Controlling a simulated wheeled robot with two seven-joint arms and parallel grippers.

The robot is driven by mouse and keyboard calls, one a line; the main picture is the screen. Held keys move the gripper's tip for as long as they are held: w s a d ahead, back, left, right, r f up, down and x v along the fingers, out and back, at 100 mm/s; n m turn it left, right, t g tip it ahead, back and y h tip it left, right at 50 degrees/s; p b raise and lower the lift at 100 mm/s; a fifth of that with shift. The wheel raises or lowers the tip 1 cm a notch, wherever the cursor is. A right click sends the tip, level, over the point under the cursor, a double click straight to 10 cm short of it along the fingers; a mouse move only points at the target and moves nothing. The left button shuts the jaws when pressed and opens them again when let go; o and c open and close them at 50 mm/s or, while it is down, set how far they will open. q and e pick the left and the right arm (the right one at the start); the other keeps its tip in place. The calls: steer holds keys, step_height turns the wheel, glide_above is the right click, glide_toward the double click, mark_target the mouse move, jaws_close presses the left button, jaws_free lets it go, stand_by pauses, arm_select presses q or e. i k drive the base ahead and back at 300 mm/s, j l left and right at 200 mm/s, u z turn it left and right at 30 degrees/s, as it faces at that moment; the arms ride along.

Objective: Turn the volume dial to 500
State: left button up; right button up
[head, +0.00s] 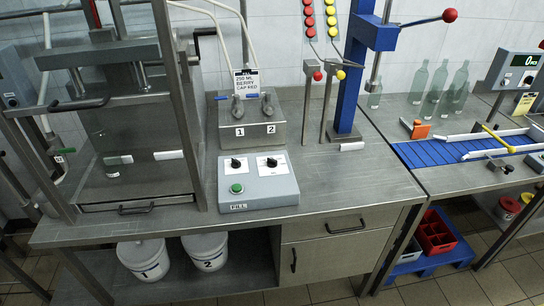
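A grey control box (245,182) marked FILL stands on the steel bench. Its sloped face carries two black dials, a left dial (236,163) and a right dial (271,161), each on a white label plate. The label print is too small to read, so I cannot tell which one is the volume dial or what value either points to. A green button (236,188) sits below the left dial. Neither of my grippers is in view, and nothing touches the dials.
Behind the box is a steel filler (251,128) with nozzles 1 and 2 and an order card (246,82). A framed guard (130,130) stands left; a blue press column (352,75) and two levers stand right.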

mark_target(272, 162)
steer(key=l+u, duration=0.35)
steer(key=l, duration=0.3)
steer(key=l+u, duration=0.35)
steer(key=l, duration=0.35)
steer(key=l+u, duration=0.3)
steer(key=l, duration=0.35)
